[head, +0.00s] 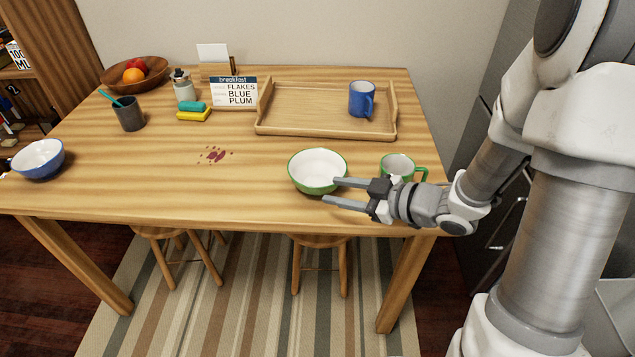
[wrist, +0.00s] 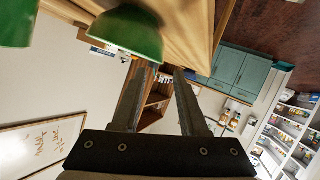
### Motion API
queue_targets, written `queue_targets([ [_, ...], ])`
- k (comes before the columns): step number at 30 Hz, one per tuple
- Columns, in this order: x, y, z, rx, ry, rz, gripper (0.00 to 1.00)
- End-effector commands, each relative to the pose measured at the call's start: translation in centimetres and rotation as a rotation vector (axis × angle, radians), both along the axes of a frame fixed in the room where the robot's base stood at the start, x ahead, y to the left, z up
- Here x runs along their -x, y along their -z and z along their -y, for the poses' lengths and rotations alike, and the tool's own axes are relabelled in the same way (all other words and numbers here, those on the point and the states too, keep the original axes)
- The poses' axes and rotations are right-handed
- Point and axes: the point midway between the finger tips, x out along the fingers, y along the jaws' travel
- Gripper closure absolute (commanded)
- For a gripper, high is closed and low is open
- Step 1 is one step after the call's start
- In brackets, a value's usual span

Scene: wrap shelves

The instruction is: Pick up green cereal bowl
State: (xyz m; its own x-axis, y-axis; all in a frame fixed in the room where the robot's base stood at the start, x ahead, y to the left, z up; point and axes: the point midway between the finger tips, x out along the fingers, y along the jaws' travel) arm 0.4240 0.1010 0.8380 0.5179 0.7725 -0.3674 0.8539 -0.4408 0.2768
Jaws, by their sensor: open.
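The green cereal bowl (head: 312,183), white inside, stands upright on the wooden table near its front edge. Its green outer side also shows in the wrist view (wrist: 128,35). My gripper (head: 331,190) is open and empty, coming from the right with its fingers pointing left. In the head view the upper finger overlaps the bowl's right rim and the lower finger lies in front of the bowl. I cannot tell whether either touches it. In the wrist view the fingertips (wrist: 160,70) are beside the bowl's lower edge.
A green mug (head: 398,165) stands just behind my gripper. A wooden tray (head: 300,130) holds a blue mug (head: 361,99). A blue bowl (head: 38,160) is at the far left. A dark red spill (head: 216,155) marks the table's middle. The front left of the table is clear.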

Motion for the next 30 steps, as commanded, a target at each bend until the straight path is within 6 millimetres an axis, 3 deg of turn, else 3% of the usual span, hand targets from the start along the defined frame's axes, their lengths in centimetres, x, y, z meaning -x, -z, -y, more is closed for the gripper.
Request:
queue_targets([
  [3,-1.1,1.1,-1.8,0.0,-0.003,0.0,0.57],
  [11,-2.3,1.6,-3.3,0.0,0.001,0.0,0.57],
  [20,-4.4,3.1,-6.7,0.0,-0.002,0.0,0.57],
  [30,-4.8,3.1,-7.2,0.0,0.003,-0.001,0.59],
])
